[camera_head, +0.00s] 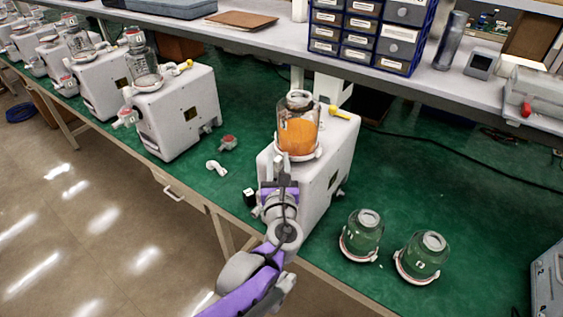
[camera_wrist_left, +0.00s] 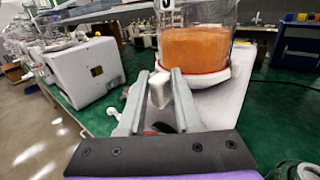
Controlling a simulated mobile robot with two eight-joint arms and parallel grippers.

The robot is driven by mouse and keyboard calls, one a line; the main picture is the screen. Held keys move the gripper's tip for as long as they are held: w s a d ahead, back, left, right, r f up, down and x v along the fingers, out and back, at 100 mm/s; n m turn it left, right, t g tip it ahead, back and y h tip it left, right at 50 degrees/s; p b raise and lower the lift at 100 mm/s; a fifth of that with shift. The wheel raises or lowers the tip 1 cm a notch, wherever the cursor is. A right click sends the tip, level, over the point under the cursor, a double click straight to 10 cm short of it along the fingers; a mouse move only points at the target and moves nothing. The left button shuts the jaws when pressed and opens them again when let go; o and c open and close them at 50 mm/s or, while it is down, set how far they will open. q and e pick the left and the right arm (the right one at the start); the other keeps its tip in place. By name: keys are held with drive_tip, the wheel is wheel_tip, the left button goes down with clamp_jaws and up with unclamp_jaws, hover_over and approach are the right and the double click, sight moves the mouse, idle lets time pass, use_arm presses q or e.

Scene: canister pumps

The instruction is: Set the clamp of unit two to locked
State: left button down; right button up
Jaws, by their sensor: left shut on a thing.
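A white pump unit (camera_head: 318,172) with an orange-filled clear canister (camera_head: 298,135) stands at the middle of the green bench. The canister also shows in the left wrist view (camera_wrist_left: 196,47). My left gripper (camera_head: 281,168) is at the front of this unit, just below the canister's white base ring (camera_head: 298,156). In the left wrist view my fingers (camera_wrist_left: 161,85) are shut on a small upright white handle (camera_wrist_left: 159,91), which looks like the clamp. The fingers partly hide it, and no unit number is readable. My right gripper is not in view.
Another white pump unit (camera_head: 180,112) stands to the left, with more in a row beyond. Loose white fittings (camera_head: 217,167) lie between. Two green-tinted jars (camera_head: 362,236) (camera_head: 423,257) stand at right. A shelf with a drawer cabinet (camera_head: 365,32) runs behind.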

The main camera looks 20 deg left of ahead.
use_arm(q)
drive_tip(key=shift+a, duration=0.3)
drive_tip(key=c, duration=0.8)
unclamp_jaws()
drive_tip(key=shift+s+a, duration=0.1)
drive_tip(key=shift+d, duration=0.2)
